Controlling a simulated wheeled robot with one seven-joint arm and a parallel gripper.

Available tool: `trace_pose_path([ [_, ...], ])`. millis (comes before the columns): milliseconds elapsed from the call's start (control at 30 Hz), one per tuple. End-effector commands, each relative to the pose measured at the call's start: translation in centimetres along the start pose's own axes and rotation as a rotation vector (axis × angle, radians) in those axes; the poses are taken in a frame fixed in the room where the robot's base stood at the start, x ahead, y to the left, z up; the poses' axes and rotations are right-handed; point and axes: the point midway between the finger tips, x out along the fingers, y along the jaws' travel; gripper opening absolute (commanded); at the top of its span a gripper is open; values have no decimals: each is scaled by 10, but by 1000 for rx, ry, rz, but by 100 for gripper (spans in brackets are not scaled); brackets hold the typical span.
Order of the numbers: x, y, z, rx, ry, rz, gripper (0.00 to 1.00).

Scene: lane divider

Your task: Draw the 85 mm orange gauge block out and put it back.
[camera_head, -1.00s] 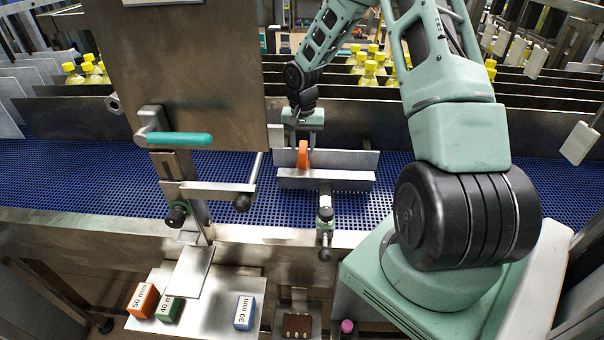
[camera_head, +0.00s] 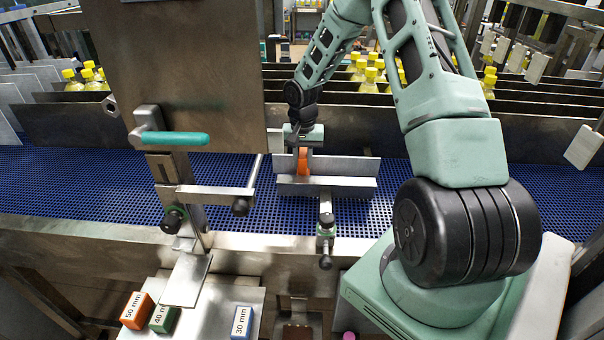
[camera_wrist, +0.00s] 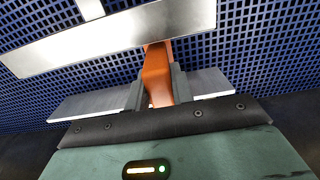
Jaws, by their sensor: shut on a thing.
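The orange gauge block (camera_head: 303,163) stands upright between two metal rails over the blue belt. Its size marking cannot be read. The front rail (camera_head: 340,187) and the back rail (camera_head: 350,165) lie across the belt on either side of it. My gripper (camera_head: 304,152) has come down from above, and its fingers are shut on the orange block. In the wrist view the block (camera_wrist: 157,72) sits between the two grey fingers (camera_wrist: 157,88), and its far end reaches the front rail (camera_wrist: 110,37).
A steel plate with a green-handled clamp (camera_head: 175,138) stands left of the rails. A tray (camera_head: 208,318) in front holds the orange 50 mm (camera_head: 136,311), green (camera_head: 163,318) and blue 30 mm (camera_head: 241,322) blocks. Yellow-capped bottles (camera_head: 368,80) stand behind dark dividers.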

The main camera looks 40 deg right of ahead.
Motion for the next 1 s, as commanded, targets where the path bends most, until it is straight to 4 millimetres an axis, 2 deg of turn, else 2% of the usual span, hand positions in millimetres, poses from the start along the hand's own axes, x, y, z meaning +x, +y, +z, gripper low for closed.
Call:
trace_pose_path([
  [100, -9, -1, -1, -1, 3, 0, 0],
  [1000, -44, -1, -2, 0, 6, -2, 0],
])
